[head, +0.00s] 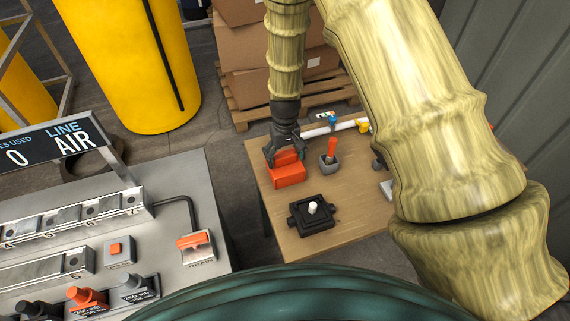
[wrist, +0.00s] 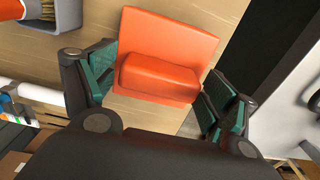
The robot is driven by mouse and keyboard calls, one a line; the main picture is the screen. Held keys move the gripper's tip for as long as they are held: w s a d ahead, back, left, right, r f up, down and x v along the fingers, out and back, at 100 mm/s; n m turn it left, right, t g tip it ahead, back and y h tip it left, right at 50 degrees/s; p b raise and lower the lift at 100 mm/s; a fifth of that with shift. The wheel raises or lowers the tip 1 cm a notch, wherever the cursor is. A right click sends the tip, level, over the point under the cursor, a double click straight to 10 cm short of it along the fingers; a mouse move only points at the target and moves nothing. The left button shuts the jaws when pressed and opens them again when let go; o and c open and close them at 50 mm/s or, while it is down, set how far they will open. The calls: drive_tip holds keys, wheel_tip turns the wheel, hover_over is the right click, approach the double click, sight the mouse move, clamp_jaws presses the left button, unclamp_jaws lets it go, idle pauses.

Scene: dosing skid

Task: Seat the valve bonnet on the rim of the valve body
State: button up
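An orange piece, which I take to be the valve bonnet (head: 288,176), sits on the wooden table. In the wrist view the bonnet (wrist: 165,70) shows a raised rounded block on a flat plate. My gripper (head: 283,153) points down right over it; in the wrist view its green-padded fingers (wrist: 162,92) are spread to either side of the raised block. I cannot tell whether the pads touch it. A black square piece with side lugs and a white centre stub, apparently the valve body (head: 312,223), sits nearer on the table, apart from the bonnet.
A grey holder with an orange-handled tool (head: 329,160) stands just right of the bonnet. A white pipe (head: 318,131) lies behind. A grey console (head: 180,255) stands left, across a gap. Bare table (head: 350,190) lies right of the valve body.

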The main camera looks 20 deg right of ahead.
drive_tip(key=c, duration=0.6)
drive_tip(key=shift+r, duration=0.1)
drive_tip(key=shift+c, duration=0.2)
